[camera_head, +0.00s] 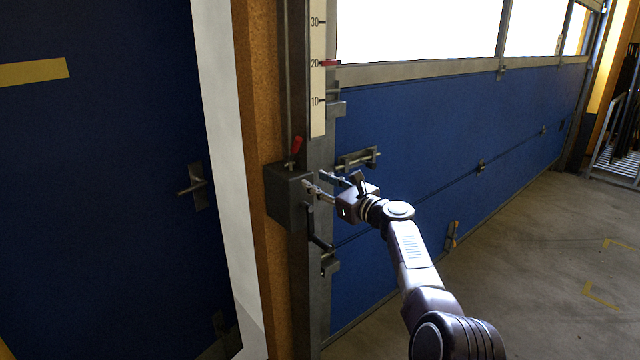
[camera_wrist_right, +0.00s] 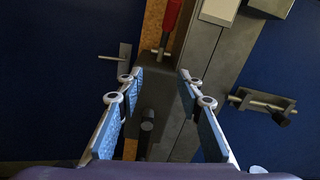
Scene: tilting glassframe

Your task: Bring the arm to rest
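My right gripper (camera_head: 315,180) is in front of the grey door-side post, at the right of a dark box (camera_head: 285,200). In the right wrist view its two blue-padded fingers (camera_wrist_right: 161,78) are spread wide with nothing held between them. A red-handled lever (camera_head: 296,146) stands up from the box; its red handle also shows in the wrist view (camera_wrist_right: 171,15), beyond the fingertips. My right arm reaches in from the lower right, extended toward the post. Whether the fingertips touch the box or post cannot be told. My left gripper is in neither view.
A blue sectional door (camera_head: 430,125) with a latch bar (camera_head: 358,158) spans the right. A numbered scale (camera_head: 318,80) with a red pointer (camera_head: 330,63) is on the post. A blue door (camera_head: 100,220) with a handle (camera_head: 193,187) is at left. Open floor (camera_head: 520,250) lies at right.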

